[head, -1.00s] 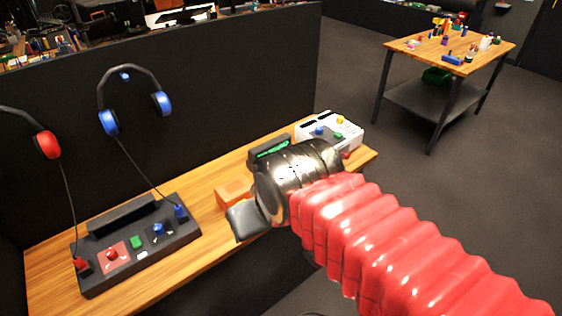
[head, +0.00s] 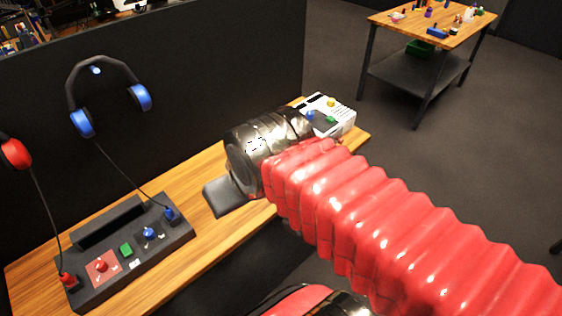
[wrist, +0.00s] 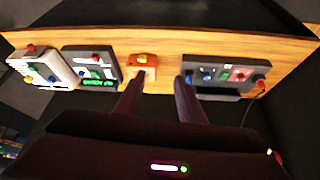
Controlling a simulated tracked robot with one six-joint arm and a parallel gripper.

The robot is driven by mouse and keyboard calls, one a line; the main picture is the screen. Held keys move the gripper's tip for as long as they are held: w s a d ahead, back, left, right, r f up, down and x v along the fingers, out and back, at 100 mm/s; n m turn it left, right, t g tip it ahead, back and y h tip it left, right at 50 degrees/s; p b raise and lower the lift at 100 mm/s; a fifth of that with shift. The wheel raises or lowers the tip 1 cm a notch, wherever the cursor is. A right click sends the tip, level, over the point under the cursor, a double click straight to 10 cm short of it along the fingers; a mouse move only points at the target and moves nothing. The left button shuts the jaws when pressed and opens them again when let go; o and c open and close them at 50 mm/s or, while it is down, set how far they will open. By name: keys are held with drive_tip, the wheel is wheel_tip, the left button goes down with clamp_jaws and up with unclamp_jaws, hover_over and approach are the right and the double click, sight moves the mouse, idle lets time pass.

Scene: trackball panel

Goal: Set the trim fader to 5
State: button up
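No fader marked trim can be made out, as labels are too small to read. In the wrist view a dark panel (wrist: 89,65) has a green-lit display, colored controls and pale slot-like marks. A white control box (wrist: 40,68) stands left of it, with red, blue and other knobs. My gripper (wrist: 160,80) shows in the wrist view as two dark fingers apart, with nothing between them. An orange box (wrist: 143,66) lies beyond the gap. In the head view my arm hides the dark panel and orange box; the white box (head: 340,113) is partly visible.
A black console (head: 126,254) with red, green and blue controls stands at the left of the wooden bench (head: 215,243). Cables run from it to red and blue headphones (head: 139,97) on the dark partition (head: 215,80). A separate table (head: 430,28) stands far off.

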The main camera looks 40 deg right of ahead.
drive_tip(key=w+d+g, duration=0.3)
drive_tip(key=w+d, duration=0.8)
drive_tip(key=w, duration=0.1)
drive_tip(key=w+d+f+g, duration=0.1)
drive_tip(key=w+d+f, duration=0.2)
drive_tip(key=d, duration=0.3)
drive_tip(key=w+d+f+n+g, duration=0.1)
drive_tip(key=w+d+f, duration=0.2)
drive_tip(key=d, duration=0.3)
drive_tip(key=shift+w+f+n+g, duration=0.3)
drive_tip(key=shift+w, duration=0.2)
drive_tip(key=shift+d+f, duration=0.1)
wheel_tip(320, 180, down, 14)
drive_tip(key=shift+r, duration=0.2)
clamp_jaws()
